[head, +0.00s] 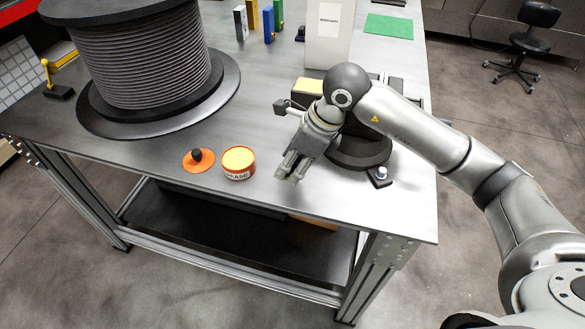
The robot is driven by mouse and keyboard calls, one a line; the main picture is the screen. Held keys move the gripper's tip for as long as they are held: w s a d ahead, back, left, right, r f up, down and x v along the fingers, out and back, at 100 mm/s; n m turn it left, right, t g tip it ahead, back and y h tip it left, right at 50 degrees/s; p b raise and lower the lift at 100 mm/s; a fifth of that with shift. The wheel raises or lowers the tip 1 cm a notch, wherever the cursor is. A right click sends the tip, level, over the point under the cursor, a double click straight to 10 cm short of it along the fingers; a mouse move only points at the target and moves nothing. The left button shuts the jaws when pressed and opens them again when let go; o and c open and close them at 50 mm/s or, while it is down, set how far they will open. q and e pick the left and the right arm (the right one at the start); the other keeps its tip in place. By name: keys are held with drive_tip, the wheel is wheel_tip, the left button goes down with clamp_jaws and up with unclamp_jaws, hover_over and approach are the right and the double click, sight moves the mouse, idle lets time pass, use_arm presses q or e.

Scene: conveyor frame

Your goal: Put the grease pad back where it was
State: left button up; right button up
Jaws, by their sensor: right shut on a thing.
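The open orange-red tin marked GREASE (238,163), yellow inside, stands near the table's front edge. A flat orange disc with a black knob (198,159) lies just left of it. My right gripper (288,168) points down toward the front edge, right of the tin and apart from it. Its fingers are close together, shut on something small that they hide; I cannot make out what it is. I cannot identify the grease pad for certain. My left gripper is out of view.
A large cable spool (145,60) fills the table's left. A dark round base (360,150) stands right behind my right gripper, with a yellow block (308,87) behind. A white box (328,30) and green mat (389,27) are farther back. The front right table corner is clear.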

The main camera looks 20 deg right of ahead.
drive_tip(key=f+p, duration=0.1)
drive_tip(key=f, duration=0.2)
drive_tip(key=shift+w+f+p, duration=0.35)
drive_tip(key=shift+f, duration=0.15)
drive_tip(key=shift+f+b, duration=0.25)
drive_tip(key=shift+b, duration=0.05)
drive_tip(key=o, duration=0.9)
drive_tip(key=shift+r, duration=0.1)
drive_tip(key=shift+r, duration=0.1)
